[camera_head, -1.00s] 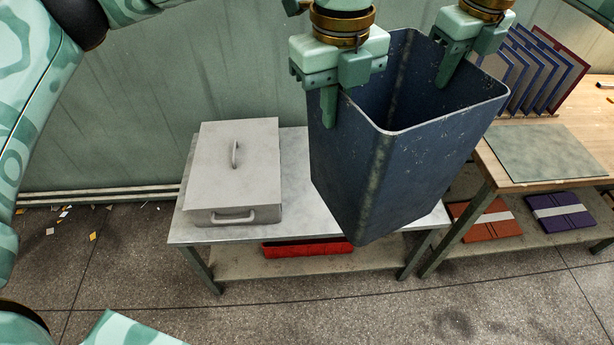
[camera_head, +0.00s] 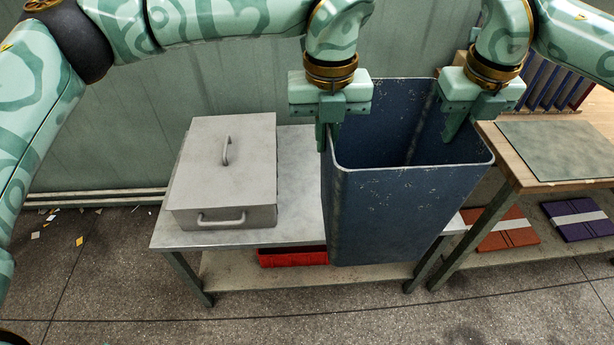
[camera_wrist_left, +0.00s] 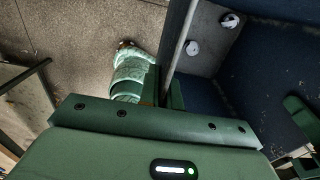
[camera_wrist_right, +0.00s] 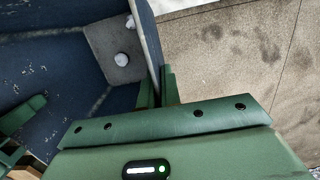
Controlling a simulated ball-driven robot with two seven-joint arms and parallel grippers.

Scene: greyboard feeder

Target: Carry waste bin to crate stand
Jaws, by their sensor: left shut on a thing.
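The waste bin (camera_head: 405,215) is a tall dark blue open box, upright in the head view. My left gripper (camera_head: 327,138) is shut on its left rim and my right gripper (camera_head: 452,130) is shut on its right rim. Each wrist view shows the bin wall between the fingers; crumpled white scraps (camera_wrist_left: 192,48) lie on its grey bottom. The likely crate stand (camera_head: 300,175) is a grey metal-topped table. The bin hides its right part and overlaps its front edge; I cannot tell whether they touch.
A grey lidded box (camera_head: 225,170) occupies the table's left side. A red crate (camera_head: 292,257) is on the lower shelf. A wooden bench (camera_head: 510,160) with a green mat (camera_head: 560,150) and upright boards stands close at right. The floor in front is clear.

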